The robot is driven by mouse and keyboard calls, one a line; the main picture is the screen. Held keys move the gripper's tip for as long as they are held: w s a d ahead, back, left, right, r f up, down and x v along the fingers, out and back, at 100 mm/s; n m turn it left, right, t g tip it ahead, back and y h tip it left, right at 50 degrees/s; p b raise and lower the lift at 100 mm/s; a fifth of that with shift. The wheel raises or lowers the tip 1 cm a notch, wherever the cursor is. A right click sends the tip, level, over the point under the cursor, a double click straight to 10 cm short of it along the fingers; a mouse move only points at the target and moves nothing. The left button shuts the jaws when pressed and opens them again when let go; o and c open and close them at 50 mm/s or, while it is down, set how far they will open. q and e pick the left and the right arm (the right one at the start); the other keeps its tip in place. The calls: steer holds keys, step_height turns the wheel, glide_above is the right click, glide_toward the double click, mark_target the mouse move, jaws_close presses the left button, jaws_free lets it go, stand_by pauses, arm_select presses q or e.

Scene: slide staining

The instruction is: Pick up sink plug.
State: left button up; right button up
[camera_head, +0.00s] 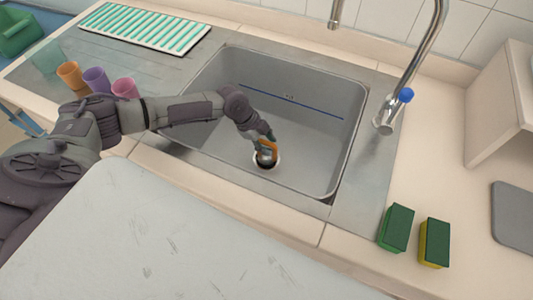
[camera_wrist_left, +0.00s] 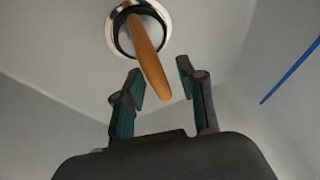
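The sink plug has an orange handle and a dark round body (camera_head: 265,158). It sits at the pale drain ring on the floor of the grey sink (camera_head: 305,145). In the left wrist view the orange handle (camera_wrist_left: 147,48) rises from the dark ring inside the metal drain rim and reaches toward my left gripper (camera_wrist_left: 160,78). The two green-padded fingers are spread, with the handle's near end between them and gaps on both sides. In the head view my left gripper (camera_head: 266,139) points down into the sink above the plug and partly hides it. My right gripper is not in view.
The sink walls surround my left gripper. The faucet (camera_head: 385,118) stands at the sink's right. Two green-and-yellow sponges (camera_head: 396,228) lie on the right counter. Several coloured cups (camera_head: 97,80) and a green-striped rack (camera_head: 145,26) are at the left.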

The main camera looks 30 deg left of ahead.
arm_select(q)
jaws_close()
stand_by(0.3)
